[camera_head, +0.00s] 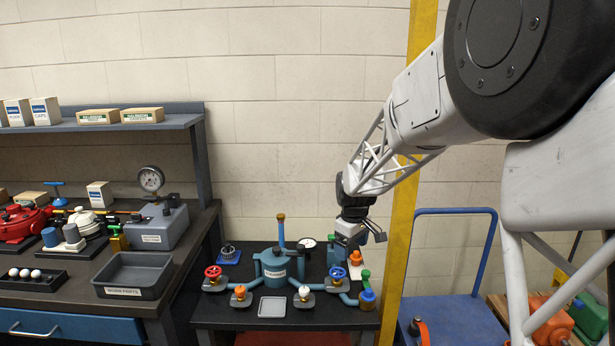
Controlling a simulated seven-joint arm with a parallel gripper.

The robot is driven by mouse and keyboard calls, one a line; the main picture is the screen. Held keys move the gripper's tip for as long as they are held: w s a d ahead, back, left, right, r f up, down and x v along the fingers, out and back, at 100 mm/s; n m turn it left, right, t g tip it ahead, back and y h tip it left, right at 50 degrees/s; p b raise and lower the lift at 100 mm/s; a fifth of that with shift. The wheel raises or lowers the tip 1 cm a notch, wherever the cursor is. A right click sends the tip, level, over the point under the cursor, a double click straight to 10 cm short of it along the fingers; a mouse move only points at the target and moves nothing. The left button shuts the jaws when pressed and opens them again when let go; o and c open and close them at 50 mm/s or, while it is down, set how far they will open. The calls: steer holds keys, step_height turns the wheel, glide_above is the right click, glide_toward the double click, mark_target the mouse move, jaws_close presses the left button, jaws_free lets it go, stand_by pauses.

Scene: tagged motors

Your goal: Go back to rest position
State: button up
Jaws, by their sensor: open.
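My arm reaches in from the upper right, and my gripper (347,250) hangs at its end over the right rear part of the small black table (200,311). My gripper is open. It is just above or behind a blue-handled valve (338,273); whether it touches anything there is too small to tell. On the same table stand a blue tank (274,268) with pipes, a red-handled valve (213,273), an orange-handled valve (240,293) and a white-handled valve (304,293).
A yellow post (401,220) rises close beside my gripper on the right. A blue cart (452,318) stands right of it. A workbench on the left holds a grey tray (135,275) and a gauge unit (158,226). Space above the small table's left side is clear.

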steer(key=s+d+r+m, duration=0.1)
steer(key=s+r, duration=0.2)
steer(key=s, duration=0.4)
steer(key=s+d+r+m+t, duration=0.1)
steer(key=s+d+r+m, duration=0.1)
steer(key=s+r, duration=0.35)
steer(key=s+d+r+m, duration=0.1)
steer(key=s+r, duration=0.1)
steer(key=s, duration=0.7)
steer(key=s+d+f+m+t, duration=0.1)
steer(key=s+m, duration=0.4)
steer(key=s, duration=1.7)
steer(key=shift+s+d+f, duration=0.2)
steer(key=shift+s+d, duration=0.05)
steer(key=shift+d, duration=0.3)
